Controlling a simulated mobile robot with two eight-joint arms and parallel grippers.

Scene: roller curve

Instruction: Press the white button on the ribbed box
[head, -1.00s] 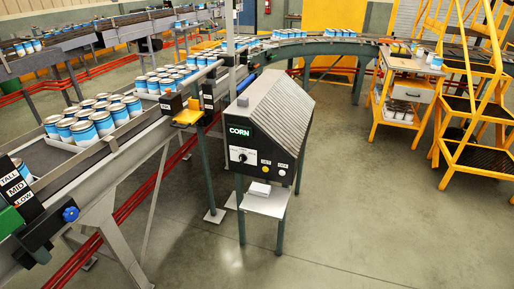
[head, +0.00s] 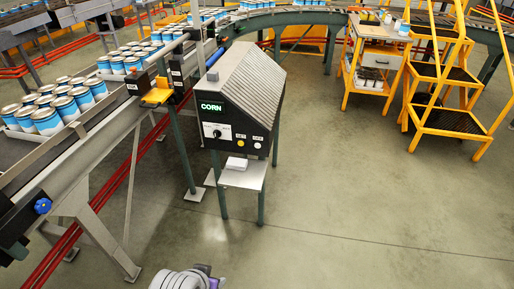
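The ribbed box (head: 248,85) stands on dark green legs in the middle of the head view, with a sloping grey ribbed top. Its black front panel has a green-lit "CORN" display, a round dial (head: 214,131), a yellow button (head: 241,143) and, to the right of that, the white button (head: 257,145). Nothing covers the white button. A grey and purple part of my own arm shows at the bottom edge, well below the box and apart from it. Neither gripper's fingers can be seen.
A conveyor (head: 110,140) with trays of blue and white cans runs along the left. A small shelf (head: 245,176) with white paper juts out under the panel. A yellow cart (head: 375,60) and yellow steps (head: 440,115) stand at right. The floor in front is clear.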

